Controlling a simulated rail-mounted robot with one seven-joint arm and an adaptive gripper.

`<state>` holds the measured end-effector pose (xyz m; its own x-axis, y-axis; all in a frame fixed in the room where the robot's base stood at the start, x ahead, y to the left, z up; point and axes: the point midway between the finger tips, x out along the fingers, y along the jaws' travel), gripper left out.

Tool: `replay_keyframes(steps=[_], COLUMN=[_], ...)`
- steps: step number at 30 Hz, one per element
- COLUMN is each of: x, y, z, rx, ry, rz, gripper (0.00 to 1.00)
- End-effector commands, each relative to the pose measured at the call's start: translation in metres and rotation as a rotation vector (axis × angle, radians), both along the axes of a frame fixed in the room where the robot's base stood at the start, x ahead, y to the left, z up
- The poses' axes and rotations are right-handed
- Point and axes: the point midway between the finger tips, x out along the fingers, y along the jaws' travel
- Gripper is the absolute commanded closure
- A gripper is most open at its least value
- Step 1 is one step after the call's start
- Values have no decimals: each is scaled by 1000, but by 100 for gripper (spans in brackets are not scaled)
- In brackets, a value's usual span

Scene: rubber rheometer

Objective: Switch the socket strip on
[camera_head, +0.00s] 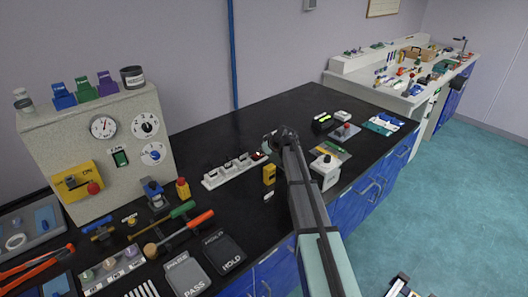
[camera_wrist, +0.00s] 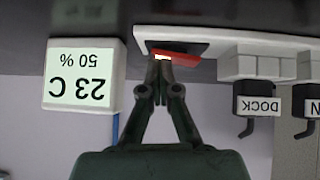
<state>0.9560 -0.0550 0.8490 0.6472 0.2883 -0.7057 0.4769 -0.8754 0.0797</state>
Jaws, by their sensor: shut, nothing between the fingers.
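The white socket strip (camera_head: 222,178) lies on the black bench top, with its right end beside my gripper (camera_head: 269,146). In the wrist view, which is upside down, the strip (camera_wrist: 225,42) runs across the top. Its red rocker switch (camera_wrist: 184,57) sits in a dark recess, with a small bright patch at one end. My gripper (camera_wrist: 163,63) is shut and empty, its fingertips at the switch and covering part of it. I cannot tell for sure whether they touch it. A small reddish spot also shows at the strip's end in the head view.
In the wrist view, a black plug labelled DOCK (camera_wrist: 258,104) and another beside it hang from the strip. A display box reading 23 C (camera_wrist: 84,78) stands close by. A yellow block (camera_head: 269,174) is near my arm. A grey instrument (camera_head: 75,140) stands left.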

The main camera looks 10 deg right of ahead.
Motion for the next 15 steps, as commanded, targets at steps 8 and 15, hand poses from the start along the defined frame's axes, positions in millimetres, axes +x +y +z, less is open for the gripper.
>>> replay_keyframes(steps=[8, 15], x=[-6, -6], y=[10, 10], z=[4, 5], rx=[1, 1], ry=[0, -1], rz=[1, -1], gripper=[100, 100])
